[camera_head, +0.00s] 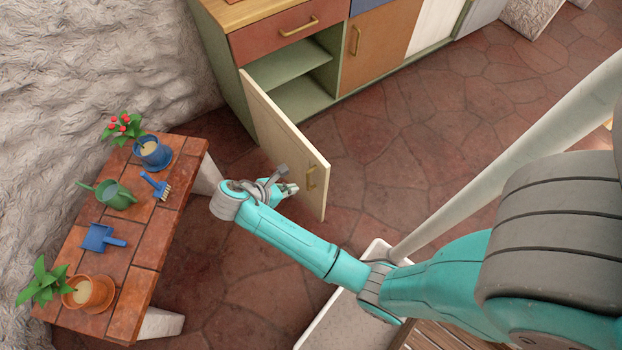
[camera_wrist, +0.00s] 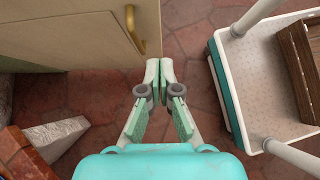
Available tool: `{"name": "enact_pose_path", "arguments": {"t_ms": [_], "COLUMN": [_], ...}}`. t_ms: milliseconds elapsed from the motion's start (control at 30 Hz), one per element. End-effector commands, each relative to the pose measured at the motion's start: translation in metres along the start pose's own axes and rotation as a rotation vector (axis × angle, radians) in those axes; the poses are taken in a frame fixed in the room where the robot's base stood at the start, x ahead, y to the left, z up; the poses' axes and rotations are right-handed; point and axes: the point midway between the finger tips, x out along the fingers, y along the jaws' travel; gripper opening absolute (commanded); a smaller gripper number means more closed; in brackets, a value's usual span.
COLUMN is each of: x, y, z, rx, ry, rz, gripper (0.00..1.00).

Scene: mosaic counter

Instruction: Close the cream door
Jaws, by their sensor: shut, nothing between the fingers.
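The cream door (camera_head: 282,139) stands wide open, swung out from the green cabinet, with its brass handle (camera_head: 312,178) near the free edge. In the wrist view the cream door (camera_wrist: 75,30) fills the upper left, with the handle (camera_wrist: 134,28) near its right edge. My gripper (camera_head: 292,188) is low beside the door near its handle end, and hides a little of it in the head view. In the wrist view my gripper (camera_wrist: 159,64) is shut and empty, its tips just below the door's edge; I cannot tell whether they touch it.
The open cabinet (camera_head: 290,82) shows a shelf and an empty inside. A tiled bench (camera_head: 140,250) with pots and garden tools stands at left. My base (camera_wrist: 218,70) is at right in the wrist view. Stone floor (camera_head: 400,130) is clear before the cabinets.

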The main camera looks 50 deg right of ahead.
Motion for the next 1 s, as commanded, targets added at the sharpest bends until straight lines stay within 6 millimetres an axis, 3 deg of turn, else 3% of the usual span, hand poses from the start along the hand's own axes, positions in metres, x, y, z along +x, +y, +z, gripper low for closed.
{"name": "enact_pose_path", "arguments": {"t_ms": [233,700,1000], "x": [0.021,0.105,0.125], "y": [-0.001,-0.001,-0.001], "z": [0.001,0.005,0.027], "rx": [-0.003,0.001,-0.001], "ry": [-0.004,-0.002,-0.002], "rz": [-0.010,-0.009,-0.006], "gripper": [0.00,0.00,0.00]}}
